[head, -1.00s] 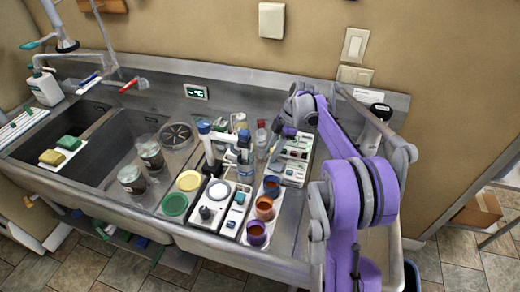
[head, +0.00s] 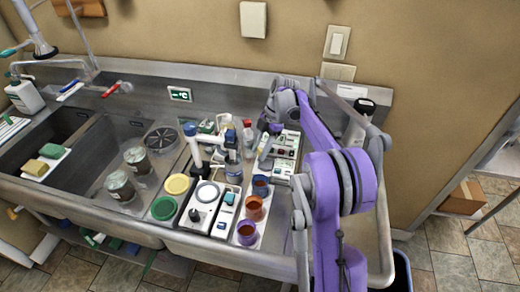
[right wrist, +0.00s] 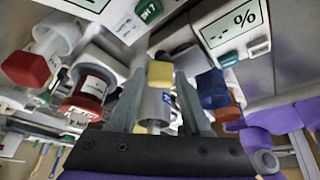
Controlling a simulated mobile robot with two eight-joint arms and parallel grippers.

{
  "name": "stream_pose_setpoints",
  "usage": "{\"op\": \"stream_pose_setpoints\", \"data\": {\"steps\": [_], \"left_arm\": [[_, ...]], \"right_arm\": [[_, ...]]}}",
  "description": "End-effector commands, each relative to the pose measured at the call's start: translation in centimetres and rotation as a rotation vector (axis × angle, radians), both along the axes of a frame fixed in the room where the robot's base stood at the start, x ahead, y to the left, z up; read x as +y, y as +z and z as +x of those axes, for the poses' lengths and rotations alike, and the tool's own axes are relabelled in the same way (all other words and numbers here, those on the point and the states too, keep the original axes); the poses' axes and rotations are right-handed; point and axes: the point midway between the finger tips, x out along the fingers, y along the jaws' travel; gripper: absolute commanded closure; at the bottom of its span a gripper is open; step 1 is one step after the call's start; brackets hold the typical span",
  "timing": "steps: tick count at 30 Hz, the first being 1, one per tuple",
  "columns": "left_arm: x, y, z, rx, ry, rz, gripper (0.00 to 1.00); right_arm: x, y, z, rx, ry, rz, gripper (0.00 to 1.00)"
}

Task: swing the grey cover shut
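My right gripper (head: 264,158) reaches down among the small items on the steel counter, beside a white control box (head: 285,155) with small buttons. In the right wrist view its two fingers (right wrist: 160,110) stand apart. A silver cylinder with a yellow top (right wrist: 158,78) shows between them; I cannot tell whether it is touched. My left gripper is not in view.
Red-capped bottles (right wrist: 85,92) and a blue-capped item (right wrist: 212,88) crowd the fingers. A white percent display (right wrist: 232,25) is close at upper right. Orange-brown cups (head: 253,207) stand in front. Green (head: 163,208) and yellow (head: 176,184) lids lie left. The sink (head: 90,165) is further left.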

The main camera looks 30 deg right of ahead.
Motion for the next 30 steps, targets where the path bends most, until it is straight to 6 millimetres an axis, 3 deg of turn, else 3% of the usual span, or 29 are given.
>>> {"op": "stream_pose_setpoints", "data": {"steps": [3, 14, 30], "left_arm": [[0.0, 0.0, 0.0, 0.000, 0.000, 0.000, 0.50], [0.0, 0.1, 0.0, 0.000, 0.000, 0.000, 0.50], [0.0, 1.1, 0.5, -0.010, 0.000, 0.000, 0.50]], "right_arm": [[0.0, 0.0, 0.0, 0.000, -0.001, 0.000, 0.32], [-0.2, 0.6, 0.0, 0.000, -0.002, 0.001, 0.32], [-3.8, 9.2, 0.1, 0.000, -0.002, 0.001, 0.32]]}}
